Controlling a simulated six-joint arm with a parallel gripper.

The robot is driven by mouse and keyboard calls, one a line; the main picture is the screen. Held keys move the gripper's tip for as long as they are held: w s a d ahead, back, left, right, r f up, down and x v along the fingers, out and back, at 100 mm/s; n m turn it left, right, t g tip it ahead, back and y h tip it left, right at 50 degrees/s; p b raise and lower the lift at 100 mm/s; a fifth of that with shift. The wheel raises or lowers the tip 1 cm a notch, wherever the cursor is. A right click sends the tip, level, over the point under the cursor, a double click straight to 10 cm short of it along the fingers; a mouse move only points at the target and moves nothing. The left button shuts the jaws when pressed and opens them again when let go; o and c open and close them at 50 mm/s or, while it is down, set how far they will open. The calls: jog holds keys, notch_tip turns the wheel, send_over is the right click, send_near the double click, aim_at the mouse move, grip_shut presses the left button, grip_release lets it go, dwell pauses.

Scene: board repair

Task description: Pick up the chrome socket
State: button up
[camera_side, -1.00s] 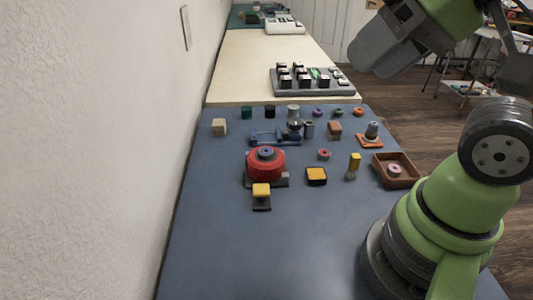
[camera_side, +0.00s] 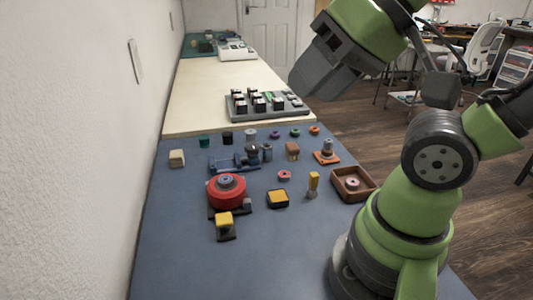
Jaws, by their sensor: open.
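Two small silvery cylinders stand toward the back of the blue mat (camera_side: 200,270). One short silver cylinder (camera_side: 250,134) is in the back row; a narrower grey metallic one (camera_side: 267,152) stands just in front and right of it. I cannot tell which is the chrome socket. A dark round-topped part (camera_side: 252,154) is close to the narrower one's left, on or by a blue fixture (camera_side: 228,164). My gripper (camera_side: 306,88) is high above the work at the upper right, apart from everything. It is open and empty; its fingertips show poorly.
A red round part (camera_side: 227,192), yellow-topped blocks (camera_side: 278,198), a wooden tray (camera_side: 367,192) and an orange-based part (camera_side: 327,152) crowd the mat. A grey rack of blocks (camera_side: 298,111) stands behind on the cream table (camera_side: 190,105). The mat's front is clear.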

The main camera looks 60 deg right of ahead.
jog(key=o, duration=0.3)
jog(key=m+g+h, duration=0.4)
jog(key=m+g, duration=0.4)
jog(key=m, duration=1)
send_over(267, 145)
jog(key=a, duration=0.2)
notch_tip(267, 145, down, 21)
jog(key=shift+m, duration=0.3)
jog(key=f, duration=0.2)
jog(key=d+f, duration=0.1)
jog(key=f, duration=0.1)
jog(key=shift+f, duration=0.2)
jog(key=shift+s+d+f, duration=0.1)
jog(key=shift+d+f, duration=0.1)
jog(key=shift+f, duration=0.7)
jog(key=shift+w+d+f, duration=0.1)
jog(key=shift+d+f, duration=0.1)
jog(key=shift+f, duration=0.65)
jog(key=shift+s+d+f, duration=0.1)
jog(key=shift+d+f, duration=0.1)
jog(key=shift+f, duration=0.7)
